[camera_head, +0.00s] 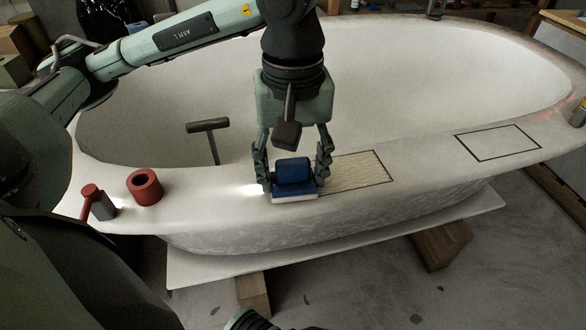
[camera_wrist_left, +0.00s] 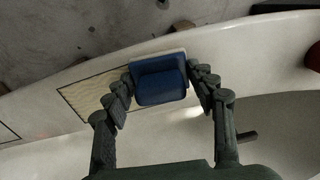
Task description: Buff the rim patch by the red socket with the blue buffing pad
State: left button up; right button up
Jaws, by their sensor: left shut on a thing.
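My left gripper (camera_head: 292,180) is shut on the blue buffing pad (camera_head: 293,172), a blue block with a pale base, one finger on each side. The pad is over the near rim at the left end of a black-outlined, yellowish, streaked rim patch (camera_head: 358,171). Whether its base touches the rim I cannot tell. The left end of the patch is hidden by the pad and fingers. The red socket (camera_head: 145,187) stands on the rim to the left. The left wrist view shows the pad (camera_wrist_left: 160,85), the patch (camera_wrist_left: 88,97) and the socket's edge (camera_wrist_left: 314,56). My right gripper is not in view.
A second outlined patch (camera_head: 497,142), plain white, lies on the rim at right. A red-and-grey piece (camera_head: 95,202) stands left of the socket. A dark T-shaped handle (camera_head: 208,126) rises inside the white hull mould (camera_head: 420,90). The rim between socket and pad is clear.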

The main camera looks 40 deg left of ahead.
pick_arm(q)
jog(key=shift+f+b, duration=0.3)
jog(key=shift+b, duration=0.35)
dwell(0.9)
